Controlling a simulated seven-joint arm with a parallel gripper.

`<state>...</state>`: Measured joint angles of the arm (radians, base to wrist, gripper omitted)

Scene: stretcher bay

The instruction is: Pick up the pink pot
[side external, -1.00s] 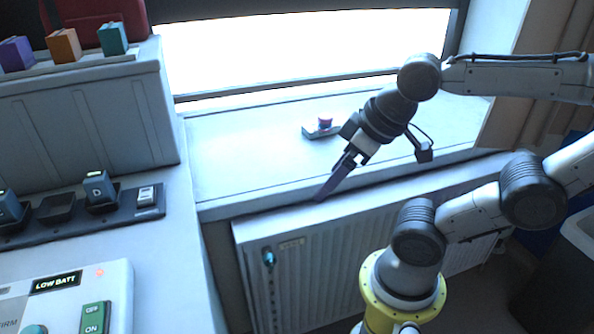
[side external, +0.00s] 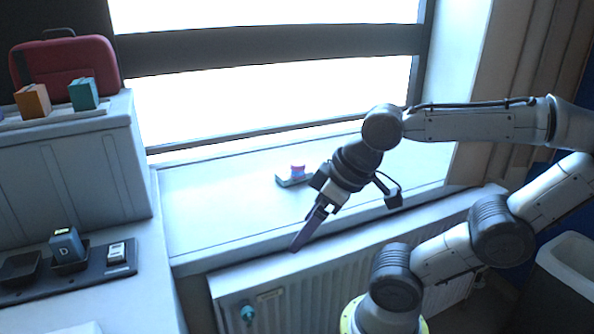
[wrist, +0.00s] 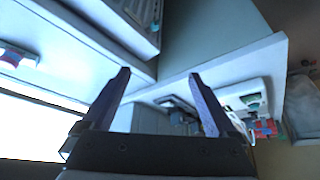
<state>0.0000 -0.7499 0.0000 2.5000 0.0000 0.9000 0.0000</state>
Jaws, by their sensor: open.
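A small pink-red and blue item (side external: 298,171) sits on a grey base on the windowsill, behind my gripper in the side view. It may be the pink pot, but it is too small to be sure of its shape. What looks like the same item shows at the left edge of the wrist view (wrist: 12,58). My gripper (side external: 297,241) is open and empty, pointing down and left near the sill's front edge, apart from the item. In the wrist view both fingers (wrist: 160,73) stand wide apart with nothing between them.
The windowsill (side external: 215,205) is mostly clear. A white radiator (side external: 300,293) with a teal knob stands below it. At left, a grey cabinet (side external: 75,185) carries orange and teal blocks and a red case (side external: 65,65). A dark rack (side external: 100,275) holds a block marked D.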

